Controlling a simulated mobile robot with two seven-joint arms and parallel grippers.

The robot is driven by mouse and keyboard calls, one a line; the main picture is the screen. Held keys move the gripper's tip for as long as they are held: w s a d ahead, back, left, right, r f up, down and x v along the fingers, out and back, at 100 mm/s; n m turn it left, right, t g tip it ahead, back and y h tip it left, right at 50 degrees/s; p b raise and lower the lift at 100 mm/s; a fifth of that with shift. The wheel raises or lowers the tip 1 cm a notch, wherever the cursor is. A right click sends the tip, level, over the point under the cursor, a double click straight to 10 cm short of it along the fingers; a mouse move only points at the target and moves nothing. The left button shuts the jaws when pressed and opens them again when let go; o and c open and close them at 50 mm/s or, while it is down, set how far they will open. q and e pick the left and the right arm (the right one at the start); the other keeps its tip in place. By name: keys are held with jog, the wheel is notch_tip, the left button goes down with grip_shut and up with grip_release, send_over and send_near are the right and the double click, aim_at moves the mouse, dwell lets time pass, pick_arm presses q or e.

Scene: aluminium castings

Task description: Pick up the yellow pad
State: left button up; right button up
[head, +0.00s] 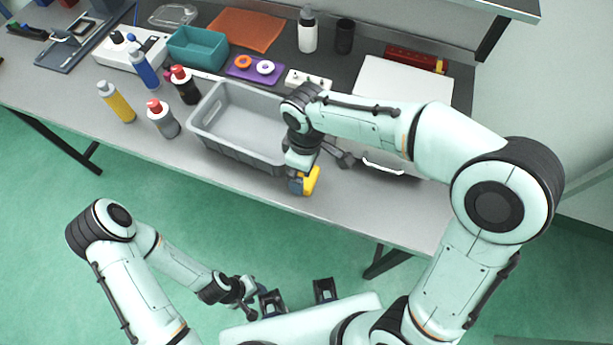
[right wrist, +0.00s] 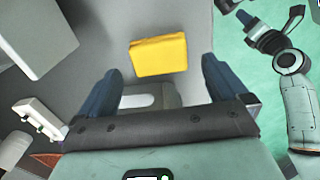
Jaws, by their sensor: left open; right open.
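The yellow pad (head: 312,179) is a small yellow block on the grey table near its front edge, just right of the grey crate. In the right wrist view the pad (right wrist: 159,56) shows between and just beyond my two blue fingertips. My right gripper (head: 302,185) is over the pad and partly hides it in the head view. In the right wrist view this gripper (right wrist: 160,66) is open, with a gap on each side of the pad. My left gripper (head: 254,297) is open and empty, low in front of the table, far from the pad.
The grey crate (head: 205,112) stands close left of my right gripper. Bottles, including a yellow one (head: 116,102), stand left of it. A teal box (head: 197,48), a purple tray (head: 242,78) and a white board (head: 405,82) lie behind. The table's front edge is close to the pad.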

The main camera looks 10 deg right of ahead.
aim_at(307, 179)
notch_tip(307, 179, down, 3)
jog(key=shift+d+f, duration=0.1)
jog(key=c, duration=1)
jog(key=shift+o, duration=0.2)
